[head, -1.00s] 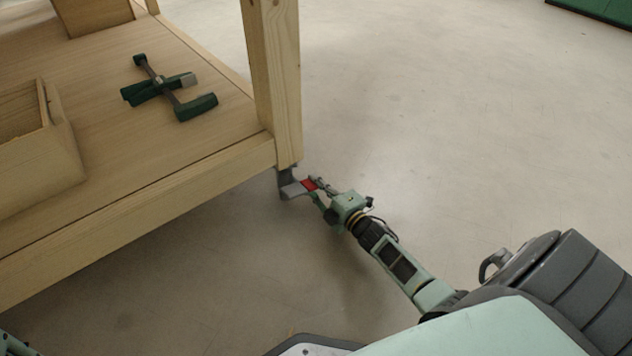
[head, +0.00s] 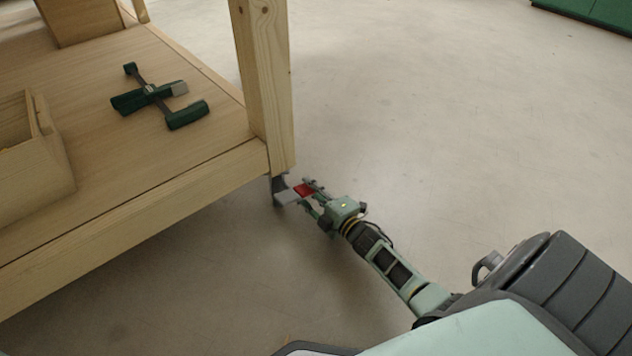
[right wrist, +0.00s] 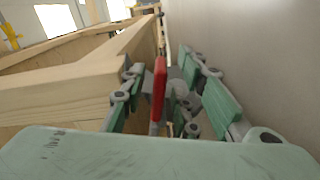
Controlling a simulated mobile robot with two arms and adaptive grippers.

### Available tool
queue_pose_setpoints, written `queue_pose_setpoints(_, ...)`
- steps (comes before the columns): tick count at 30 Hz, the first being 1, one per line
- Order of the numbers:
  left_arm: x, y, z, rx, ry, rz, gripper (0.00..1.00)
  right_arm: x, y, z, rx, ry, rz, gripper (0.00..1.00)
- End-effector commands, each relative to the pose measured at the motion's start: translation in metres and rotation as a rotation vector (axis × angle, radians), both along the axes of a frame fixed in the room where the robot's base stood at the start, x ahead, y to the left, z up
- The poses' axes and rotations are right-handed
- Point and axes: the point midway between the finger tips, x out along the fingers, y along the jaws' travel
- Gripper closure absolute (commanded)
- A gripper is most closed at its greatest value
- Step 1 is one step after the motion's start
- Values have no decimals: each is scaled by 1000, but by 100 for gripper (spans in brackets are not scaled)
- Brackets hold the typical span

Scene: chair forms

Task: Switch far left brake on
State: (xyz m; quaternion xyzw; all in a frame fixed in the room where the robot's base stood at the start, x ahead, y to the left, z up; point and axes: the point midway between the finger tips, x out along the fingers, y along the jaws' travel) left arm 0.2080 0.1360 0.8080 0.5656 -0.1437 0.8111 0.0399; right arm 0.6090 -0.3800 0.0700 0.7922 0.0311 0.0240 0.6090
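The red brake pedal (head: 303,190) sticks out from a grey caster (head: 287,197) under the corner post of the wooden bench. It is the one red brake that shows. In the right wrist view the pedal (right wrist: 159,88) stands upright between my right gripper's fingers (right wrist: 172,95), nearer the left finger, with a gap on the right side. My right gripper (head: 314,200) is open around the pedal at floor height; I cannot tell whether a finger touches it. Part of the caster is hidden behind the pedal and fingers. My left gripper is outside the head view.
The wooden bench's lower shelf (head: 75,105) carries a green and grey clamp (head: 155,98) and a wooden box (head: 35,150). The bench post (head: 262,85) rises right beside the gripper. The floor (head: 450,120) right of the bench is clear. A green object (head: 590,18) lies far back.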

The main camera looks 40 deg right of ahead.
Motion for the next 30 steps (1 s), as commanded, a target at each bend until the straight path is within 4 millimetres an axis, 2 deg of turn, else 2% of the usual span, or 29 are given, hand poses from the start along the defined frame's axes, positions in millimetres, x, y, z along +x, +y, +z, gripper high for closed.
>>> queue_pose_setpoints(5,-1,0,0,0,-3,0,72,-23,-2,-2,0,4,0,72)
queue_pose_setpoints(12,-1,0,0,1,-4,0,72,-73,-6,-2,0,4,-1,72)
queue_pose_setpoints(18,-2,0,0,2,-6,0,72,-106,-9,-1,1,3,-1,72)
queue_pose_setpoints(22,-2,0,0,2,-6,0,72,-115,-9,-1,1,1,-1,72)
queue_pose_setpoints(30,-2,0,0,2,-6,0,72,-118,-10,0,1,0,-1,72)
